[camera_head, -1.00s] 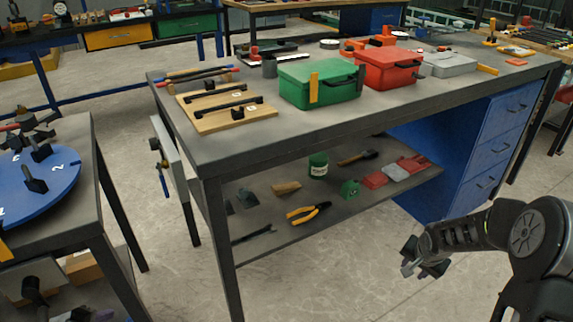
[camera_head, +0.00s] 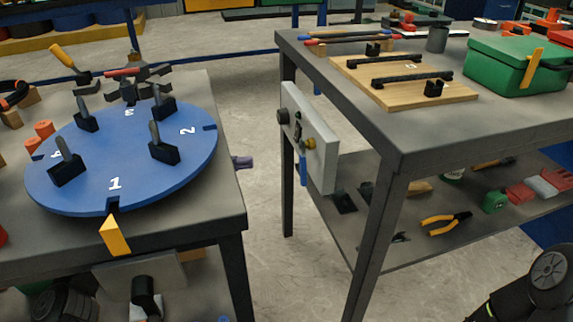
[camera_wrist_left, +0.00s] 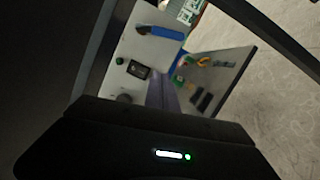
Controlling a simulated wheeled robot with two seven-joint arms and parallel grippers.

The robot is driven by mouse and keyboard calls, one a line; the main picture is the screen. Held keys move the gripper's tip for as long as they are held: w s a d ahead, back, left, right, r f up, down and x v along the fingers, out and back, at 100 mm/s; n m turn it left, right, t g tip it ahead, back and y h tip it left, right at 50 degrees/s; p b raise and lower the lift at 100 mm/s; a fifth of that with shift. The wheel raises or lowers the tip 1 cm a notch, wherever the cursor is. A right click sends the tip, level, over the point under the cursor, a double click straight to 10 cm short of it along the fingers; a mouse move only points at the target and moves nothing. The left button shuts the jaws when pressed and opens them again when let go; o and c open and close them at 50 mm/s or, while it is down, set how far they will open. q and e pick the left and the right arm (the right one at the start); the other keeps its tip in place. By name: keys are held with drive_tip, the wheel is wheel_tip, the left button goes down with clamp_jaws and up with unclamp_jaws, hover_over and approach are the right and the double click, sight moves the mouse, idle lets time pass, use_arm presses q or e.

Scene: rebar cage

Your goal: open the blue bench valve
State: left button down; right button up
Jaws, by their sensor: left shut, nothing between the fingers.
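The blue bench valve's handle (camera_head: 303,170) hangs low on a pale panel (camera_head: 322,158) on the left end of the right-hand workbench. In the left wrist view the blue handle (camera_wrist_left: 166,32) lies across the panel (camera_wrist_left: 125,45), which appears turned on its side. My left gripper (camera_wrist_left: 150,135) shows there as a dark body filling the bottom, with a small green light. It is shut and empty, apart from the valve. My right gripper is out of view.
The panel also carries a dark knob (camera_head: 283,117) and a button. A bench with a blue numbered turntable (camera_head: 115,165) stands at left. Floor (camera_head: 262,235) is clear between the benches. A green box (camera_head: 500,68) and a wooden board (camera_head: 372,82) sit on the right-hand bench.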

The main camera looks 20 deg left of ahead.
sight(303, 163)
use_arm(q)
drive_tip(key=shift+f, duration=0.1)
drive_tip(key=b+x, duration=0.1)
drive_tip(key=x, duration=0.2)
drive_tip(key=s+b+x, duration=0.1)
drive_tip(key=b+x, duration=0.1)
drive_tip(key=x, duration=0.2)
drive_tip(key=s+b+x, duration=0.1)
drive_tip(key=x, duration=0.2)
drive_tip(key=shift+s+d, duration=0.1)
drive_tip(key=shift+d, duration=0.5)
drive_tip(key=shift+s+d+r+b, duration=0.4)
drive_tip(key=shift+s+b, duration=0.05)
drive_tip(key=shift+s, duration=0.1)
drive_tip(key=shift+s+d+n+p, duration=0.1)
drive_tip(key=shift+s+n+p, duration=0.1)
drive_tip(key=shift+n+p, duration=0.35)
